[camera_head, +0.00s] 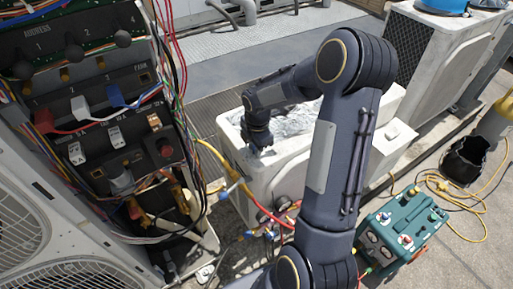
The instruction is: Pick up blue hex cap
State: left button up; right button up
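My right gripper (258,143) points down at the top of the white condenser unit (290,165) in the middle of the view. It is small and dark, and I cannot tell whether its fingers are open or shut, or whether they touch anything. Crumpled silvery material (293,121) lies on the unit beside the gripper. I cannot make out a blue hex cap; it may be hidden by my gripper or arm, or too small to see. A small blue fitting (222,195) shows on the hoses left of the unit. My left gripper is not in view.
An open electrical cabinet (110,130) with loose wires stands at left. A green machine (400,236) stands on the floor at lower right, near a black bucket (464,161) and yellow cable. Another condenser (440,45) stands behind. Hoses (255,205) hang before the middle unit.

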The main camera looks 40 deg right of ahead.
jog(key=shift+r, duration=0.1)
grip_shut()
jog(key=shift+r, duration=0.25)
jog(key=r, duration=0.3)
jog(key=shift+s+r, duration=0.2)
jog(key=shift+s, duration=0.1)
jog(key=s+r, duration=0.9)
jog(key=s, duration=0.4)
jog(key=shift+s+a, duration=0.2)
jog(key=shift+s, duration=0.05)
